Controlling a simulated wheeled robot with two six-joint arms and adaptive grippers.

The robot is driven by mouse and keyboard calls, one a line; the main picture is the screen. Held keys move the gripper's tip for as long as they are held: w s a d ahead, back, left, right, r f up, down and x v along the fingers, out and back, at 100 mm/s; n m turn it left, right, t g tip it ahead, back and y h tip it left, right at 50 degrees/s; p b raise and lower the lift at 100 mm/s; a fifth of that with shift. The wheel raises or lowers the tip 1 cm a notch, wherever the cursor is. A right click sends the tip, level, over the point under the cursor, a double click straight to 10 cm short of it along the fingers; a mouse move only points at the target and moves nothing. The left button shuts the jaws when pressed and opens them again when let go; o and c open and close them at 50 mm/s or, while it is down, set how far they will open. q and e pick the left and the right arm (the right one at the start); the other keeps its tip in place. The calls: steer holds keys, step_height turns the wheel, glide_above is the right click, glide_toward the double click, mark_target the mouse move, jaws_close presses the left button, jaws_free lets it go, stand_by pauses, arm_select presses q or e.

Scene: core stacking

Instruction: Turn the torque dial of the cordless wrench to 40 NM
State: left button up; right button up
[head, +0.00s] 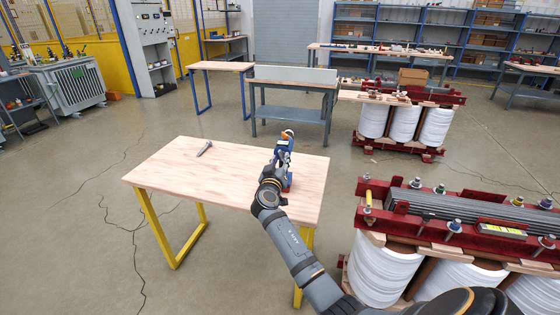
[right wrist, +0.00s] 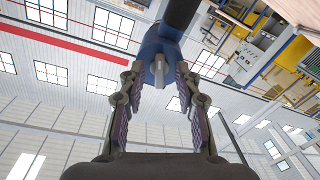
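The cordless wrench (head: 284,147) is upright at the right part of the wooden table, blue with an orange part near its top. In the head view my right gripper (head: 275,170) is at its near side and hides part of it. In the right wrist view the wrench's blue head (right wrist: 160,48) and silver nose lie between the fingertips of my right gripper (right wrist: 160,72). The two fingers are apart, one on each side of the head. I cannot tell whether they press on it. The dial's markings are too small to read. My left gripper is out of view.
The wooden table (head: 165,170) has yellow legs. A grey metal tool (head: 204,148) lies on its left part; the rest of the top is mostly clear. A red-framed transformer (head: 450,225) with white coils stands close at the right.

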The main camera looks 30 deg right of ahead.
steer(key=shift+c, duration=0.3)
jaws_close()
steer(key=shift+f+n+b, duration=0.1)
steer(key=shift+n+b, duration=0.25)
steer(key=shift+n, duration=0.25)
steer(key=n, duration=0.3)
steer(key=shift+n, duration=0.3)
steer(key=shift+o, duration=0.3)
jaws_free()
